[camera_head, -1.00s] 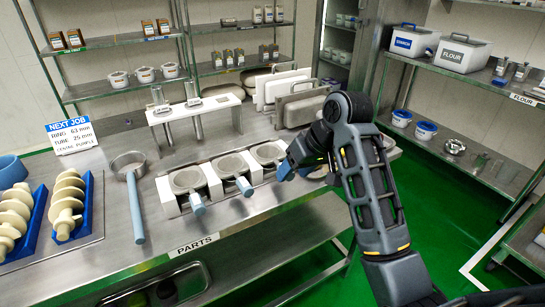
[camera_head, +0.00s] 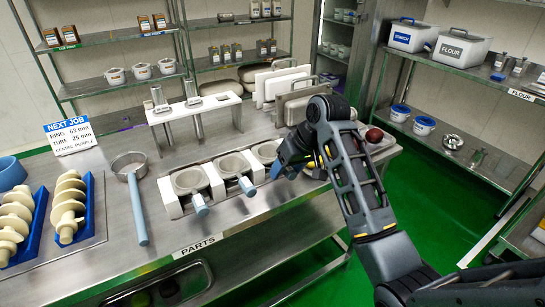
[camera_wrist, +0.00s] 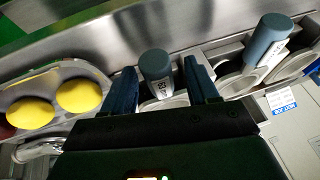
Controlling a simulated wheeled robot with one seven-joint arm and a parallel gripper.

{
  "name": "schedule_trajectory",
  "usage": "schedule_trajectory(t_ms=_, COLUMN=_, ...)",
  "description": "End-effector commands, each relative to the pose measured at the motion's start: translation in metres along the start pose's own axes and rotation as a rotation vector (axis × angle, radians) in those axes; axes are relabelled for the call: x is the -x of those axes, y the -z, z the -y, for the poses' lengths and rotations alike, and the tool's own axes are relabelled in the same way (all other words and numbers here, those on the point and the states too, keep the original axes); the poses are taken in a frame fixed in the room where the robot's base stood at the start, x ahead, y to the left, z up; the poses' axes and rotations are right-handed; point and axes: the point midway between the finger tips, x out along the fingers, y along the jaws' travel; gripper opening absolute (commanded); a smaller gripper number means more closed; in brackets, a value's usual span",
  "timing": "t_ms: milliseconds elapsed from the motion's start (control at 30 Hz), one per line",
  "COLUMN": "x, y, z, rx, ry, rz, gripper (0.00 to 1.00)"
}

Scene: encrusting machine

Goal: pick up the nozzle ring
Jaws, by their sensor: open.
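Several nozzle rings with blue-grey handles sit in white holders on the steel table. The left ring (camera_head: 190,181) and middle ring (camera_head: 235,166) show clearly in the head view. The right ring (camera_head: 265,151) is partly hidden by my gripper (camera_head: 287,168). In the wrist view my gripper (camera_wrist: 159,66) is open, with one dark blue finger on each side of a ring handle (camera_wrist: 154,65). That handle's white label seems to read 63 mm. I cannot tell whether the fingers touch it. Another ring handle (camera_wrist: 272,32) lies to the right.
A sign (camera_head: 70,136) reads ring 63 mm, tube 25 mm, centre purple. A larger ring tool (camera_head: 130,168) and cream augers (camera_head: 69,207) lie left. Yellow balls (camera_wrist: 78,96) sit in a tray beside my gripper. A white stand (camera_head: 194,108) and upright boards (camera_head: 283,82) are behind.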

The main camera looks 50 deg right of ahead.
Motion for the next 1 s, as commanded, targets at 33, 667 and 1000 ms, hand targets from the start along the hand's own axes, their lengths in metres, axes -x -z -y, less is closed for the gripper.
schedule_trajectory(t_ms=33, x=-0.0031, y=-0.0005, z=-0.0001, rx=0.0, ry=0.0, rz=0.002, gripper=0.59)
schedule_trajectory(t_ms=667, x=-0.005, y=-0.0003, z=-0.0002, rx=0.0, ry=0.0, rz=0.0, gripper=0.23)
schedule_trajectory(t_ms=1000, x=-0.0046, y=0.0001, z=-0.0002, rx=0.0, ry=0.0, rz=-0.002, gripper=0.0)
